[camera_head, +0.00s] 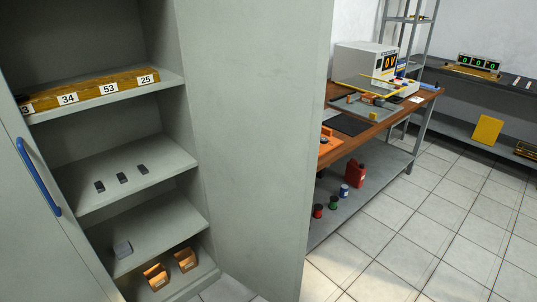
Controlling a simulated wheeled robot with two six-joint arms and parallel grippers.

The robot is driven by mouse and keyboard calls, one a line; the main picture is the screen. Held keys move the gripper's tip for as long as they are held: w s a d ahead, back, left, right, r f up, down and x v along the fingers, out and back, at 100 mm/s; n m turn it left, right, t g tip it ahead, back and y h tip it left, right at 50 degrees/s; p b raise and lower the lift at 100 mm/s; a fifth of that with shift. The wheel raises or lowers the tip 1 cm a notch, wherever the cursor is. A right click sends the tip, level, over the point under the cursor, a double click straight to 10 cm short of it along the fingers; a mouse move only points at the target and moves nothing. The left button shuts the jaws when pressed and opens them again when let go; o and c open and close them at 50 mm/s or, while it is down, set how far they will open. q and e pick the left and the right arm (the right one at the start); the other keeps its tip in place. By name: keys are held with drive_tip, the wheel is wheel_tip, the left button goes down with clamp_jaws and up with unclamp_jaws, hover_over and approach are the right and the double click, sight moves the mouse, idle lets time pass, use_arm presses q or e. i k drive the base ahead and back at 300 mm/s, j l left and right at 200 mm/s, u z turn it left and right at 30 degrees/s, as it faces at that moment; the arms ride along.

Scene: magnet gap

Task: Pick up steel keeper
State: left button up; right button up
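No gripper of mine shows in the head view. Three small dark grey blocks lie spaced in a row on the middle shelf of an open grey cabinet: the left block (99,187), the middle block (122,178) and the right block (143,169). A lighter grey block (122,249) sits on the shelf below. I cannot tell for certain which of these, if any, is the steel keeper; they are small in view.
The open cabinet door (260,130) stands at right; the left door has a blue handle (38,177). A numbered wooden strip (90,90) lies on the upper shelf, and wooden boxes (156,277) stand at the bottom. Beyond is a cluttered workbench (398,115). The tiled floor (425,225) is clear at right.

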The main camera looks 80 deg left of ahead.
sight(143, 169)
drive_tip(key=u, duration=3.85)
